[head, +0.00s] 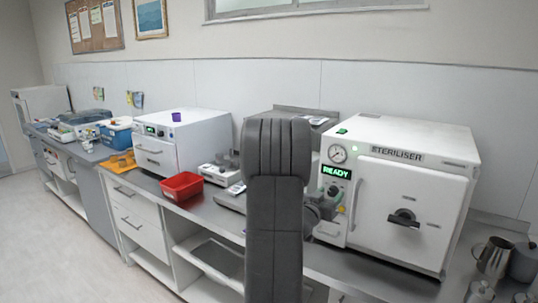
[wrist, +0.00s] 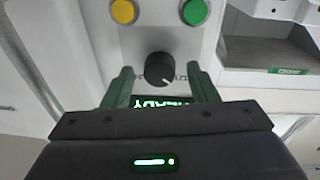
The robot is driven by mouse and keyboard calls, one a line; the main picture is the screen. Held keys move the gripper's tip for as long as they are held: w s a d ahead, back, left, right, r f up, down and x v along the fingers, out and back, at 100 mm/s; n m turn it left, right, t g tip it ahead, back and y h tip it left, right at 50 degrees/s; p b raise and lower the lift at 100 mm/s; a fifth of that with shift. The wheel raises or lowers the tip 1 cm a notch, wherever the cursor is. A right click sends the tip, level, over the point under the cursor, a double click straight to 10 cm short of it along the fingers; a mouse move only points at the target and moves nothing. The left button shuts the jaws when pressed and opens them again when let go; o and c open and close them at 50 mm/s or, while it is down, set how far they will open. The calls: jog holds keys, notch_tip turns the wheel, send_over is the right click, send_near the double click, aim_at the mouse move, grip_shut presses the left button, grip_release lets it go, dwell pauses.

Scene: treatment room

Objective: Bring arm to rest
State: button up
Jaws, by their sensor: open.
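My gripper (wrist: 159,70) is open in the wrist view, with its two green fingers on either side of a black knob (wrist: 160,68) on a grey panel. I cannot tell whether they touch the knob. The panel has a yellow button (wrist: 124,11) and a green button (wrist: 195,11), and the lit word READY shows upside down, partly hidden by my gripper. In the head view my dark arm (head: 275,210) rises in the middle, and its end (head: 322,207) is at the control panel of the white steriliser (head: 410,205), partly hidden. The steriliser's door is shut.
The grey counter (head: 205,208) runs along the wall. A red tray (head: 182,186), a white cabinet device (head: 185,140) and a blue bin (head: 116,131) stand left of my arm. A metal jug (head: 494,257) stands at the right. The floor (head: 60,240) at left is clear.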

jog(key=b+v, duration=0.3)
jog(key=v, duration=1.1)
jog(key=p+x, duration=0.3)
jog(key=x, duration=1.1)
jog(key=shift+d+r, duration=0.1)
jog(key=shift+w+m, duration=0.15)
jog(key=shift+m, duration=1.15)
jog(key=shift+m+g, duration=0.3)
jog(key=shift+m, duration=0.7)
jog(key=m, duration=0.5)
jog(key=shift+m+g+p, duration=0.3)
jog(key=shift+p, duration=0.1)
jog(key=b+v, duration=0.2)
jog(key=v, duration=1.1)
jog(key=shift+s+a+b, duration=0.25)
jog(key=shift+s+b, duration=0.05)
jog(key=shift+b, duration=0.1)
